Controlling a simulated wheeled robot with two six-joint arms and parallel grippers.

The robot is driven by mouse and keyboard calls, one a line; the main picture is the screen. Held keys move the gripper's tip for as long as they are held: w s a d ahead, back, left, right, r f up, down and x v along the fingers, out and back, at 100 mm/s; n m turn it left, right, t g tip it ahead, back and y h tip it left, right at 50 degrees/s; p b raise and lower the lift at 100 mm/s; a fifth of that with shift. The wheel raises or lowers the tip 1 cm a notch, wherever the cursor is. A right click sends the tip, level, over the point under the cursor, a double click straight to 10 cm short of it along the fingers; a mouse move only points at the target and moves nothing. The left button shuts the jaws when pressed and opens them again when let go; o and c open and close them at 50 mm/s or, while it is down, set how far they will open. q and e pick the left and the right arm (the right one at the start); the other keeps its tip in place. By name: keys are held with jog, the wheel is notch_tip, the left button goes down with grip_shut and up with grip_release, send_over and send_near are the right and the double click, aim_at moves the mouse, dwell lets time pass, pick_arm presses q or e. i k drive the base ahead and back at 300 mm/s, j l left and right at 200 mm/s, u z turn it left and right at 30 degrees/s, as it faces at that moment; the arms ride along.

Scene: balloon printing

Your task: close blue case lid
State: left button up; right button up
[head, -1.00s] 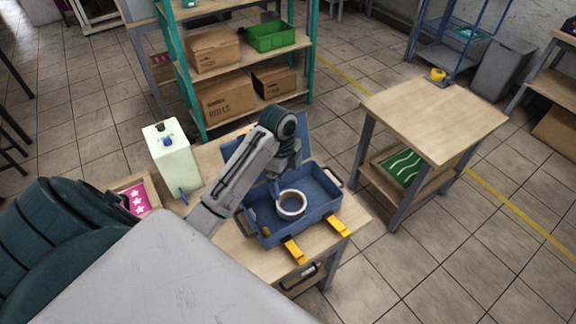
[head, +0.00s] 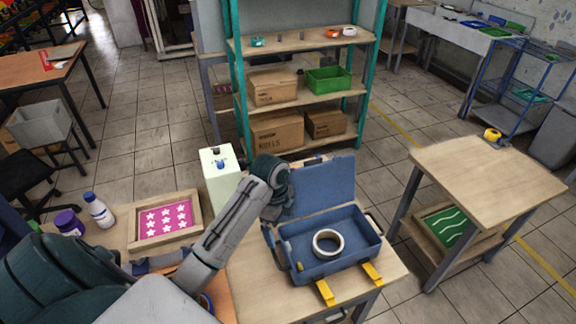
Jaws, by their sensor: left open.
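The blue case (head: 345,262) lies open on the wooden table. Its lid (head: 322,188) stands raised at the back, tilted away from the tray. A white tape roll (head: 327,242) and a small yellow item lie inside. Two yellow latches (head: 372,273) hang at the front edge. My left gripper (head: 274,214) is at the left side of the case, by the lid's left edge. Its fingers are small and partly hidden by the wrist; I cannot tell whether they touch the lid. My right gripper is not in view.
A pale canister (head: 220,180) stands behind my left arm. A framed pink star screen (head: 165,218), a white bottle (head: 99,211) and a purple jar (head: 69,222) are at the left. A separate wooden table (head: 485,178) stands to the right, across open floor.

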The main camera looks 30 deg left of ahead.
aim_at(319, 185)
jog(key=i+j+u, duration=0.1)
jog(key=u, duration=0.7)
